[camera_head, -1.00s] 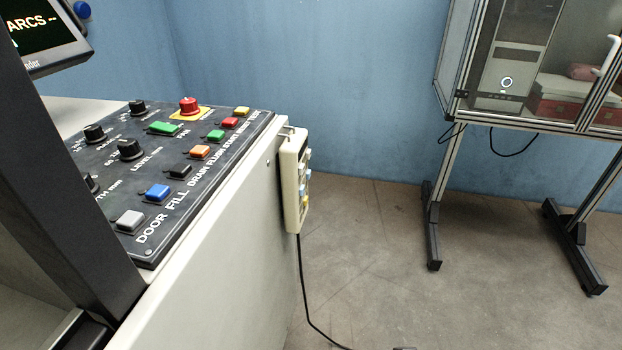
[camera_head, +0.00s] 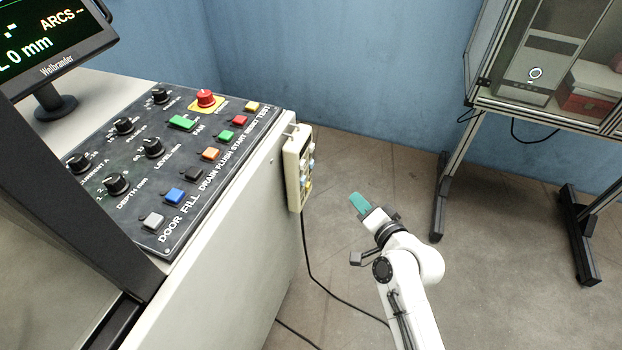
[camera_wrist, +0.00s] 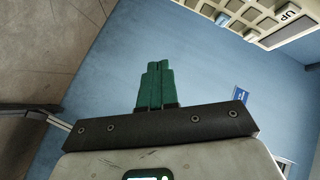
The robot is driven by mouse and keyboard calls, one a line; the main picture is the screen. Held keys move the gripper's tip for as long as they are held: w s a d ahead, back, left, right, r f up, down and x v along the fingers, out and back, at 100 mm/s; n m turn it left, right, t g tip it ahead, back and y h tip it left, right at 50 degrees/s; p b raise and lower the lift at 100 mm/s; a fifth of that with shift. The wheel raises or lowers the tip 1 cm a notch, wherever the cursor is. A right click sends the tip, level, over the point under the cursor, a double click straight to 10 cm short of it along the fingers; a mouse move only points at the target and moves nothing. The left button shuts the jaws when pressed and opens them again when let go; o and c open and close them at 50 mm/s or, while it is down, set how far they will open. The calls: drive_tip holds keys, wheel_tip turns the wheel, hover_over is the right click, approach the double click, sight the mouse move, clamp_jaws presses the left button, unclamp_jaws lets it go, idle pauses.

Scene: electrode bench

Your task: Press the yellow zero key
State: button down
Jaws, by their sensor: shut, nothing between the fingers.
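A cream hand pendant (camera_head: 291,172) hangs on the side of the machine cabinet. Small keys face right on it, and a yellow key (camera_head: 308,187) shows near its lower end; its lettering cannot be read. My gripper (camera_head: 356,201) has teal fingers that are shut and empty. It is to the right of the pendant, apart from it. In the wrist view the shut fingers (camera_wrist: 155,87) point up the picture, and part of the pendant (camera_wrist: 262,22) shows at the upper right with a key marked UP. No yellow key shows there.
The black control panel (camera_head: 137,205) on the cabinet carries knobs, coloured buttons and a red stop button (camera_head: 205,99). A dark cable (camera_head: 312,275) runs from the pendant to the floor. A framed glass enclosure (camera_head: 545,60) stands at the right. Bare floor lies between.

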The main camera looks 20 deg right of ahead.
sight(308, 186)
idle(0.3)
drive_tip(key=w+a+p, duration=0.5)
drive_tip(key=a+p, duration=0.2)
idle(0.4)
drive_tip(key=shift+w+a, duration=0.1)
idle(1.8)
drive_tip(key=shift+w+a, duration=0.2)
drive_tip(key=shift+a, duration=0.15)
